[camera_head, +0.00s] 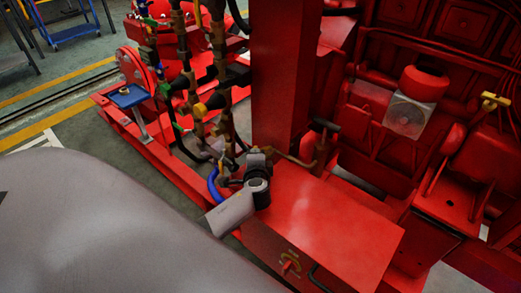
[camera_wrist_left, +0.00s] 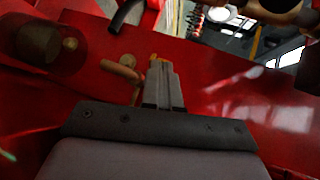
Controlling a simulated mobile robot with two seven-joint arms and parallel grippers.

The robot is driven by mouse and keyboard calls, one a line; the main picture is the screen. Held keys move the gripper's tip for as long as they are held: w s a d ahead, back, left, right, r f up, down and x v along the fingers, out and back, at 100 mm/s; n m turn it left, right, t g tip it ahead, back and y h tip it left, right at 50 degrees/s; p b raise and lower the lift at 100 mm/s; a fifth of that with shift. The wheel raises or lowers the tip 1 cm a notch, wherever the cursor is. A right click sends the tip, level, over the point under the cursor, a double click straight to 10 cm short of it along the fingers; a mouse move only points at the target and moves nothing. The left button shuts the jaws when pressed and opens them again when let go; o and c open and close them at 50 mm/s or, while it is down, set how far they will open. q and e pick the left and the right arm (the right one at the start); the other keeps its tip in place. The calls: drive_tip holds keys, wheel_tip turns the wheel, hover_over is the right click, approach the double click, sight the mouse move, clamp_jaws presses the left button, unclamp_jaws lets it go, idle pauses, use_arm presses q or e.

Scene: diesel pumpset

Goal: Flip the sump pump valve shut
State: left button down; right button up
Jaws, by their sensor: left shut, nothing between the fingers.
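A brass-coloured pipe fitting (camera_head: 300,160) with a black lever (camera_head: 325,124) stands at the back edge of the red box, beside the thick red post. It looks like the valve, but no readable label confirms this. In the left wrist view a brass stem (camera_wrist_left: 122,69) lies left of the fingers and a black lever (camera_wrist_left: 126,15) is above it. My left gripper (camera_head: 264,152) is near the post's foot, left of the fitting, and seems apart from it. Its fingers (camera_wrist_left: 160,68) are shut and empty. My right gripper is not in view.
Pipes and hoses (camera_head: 195,85) crowd the left; red machinery (camera_head: 430,130) fills the right.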

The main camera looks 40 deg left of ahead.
use_arm(q)
drive_tip(key=w+a+m+t+h, duration=0.1)
drive_tip(key=m+h, duration=0.2)
drive_tip(key=w+a+m+t+h, duration=0.1)
drive_tip(key=m+h, duration=0.2)
drive_tip(key=h, duration=0.1)
drive_tip(key=w+a+m+t+h, duration=0.1)
drive_tip(key=m+h, duration=0.2)
drive_tip(key=shift+w+a+h, duration=0.1)
drive_tip(key=shift+a+h, duration=0.15)
drive_tip(key=shift+h, duration=0.15)
idle(0.5)
drive_tip(key=shift+a+f, duration=0.1)
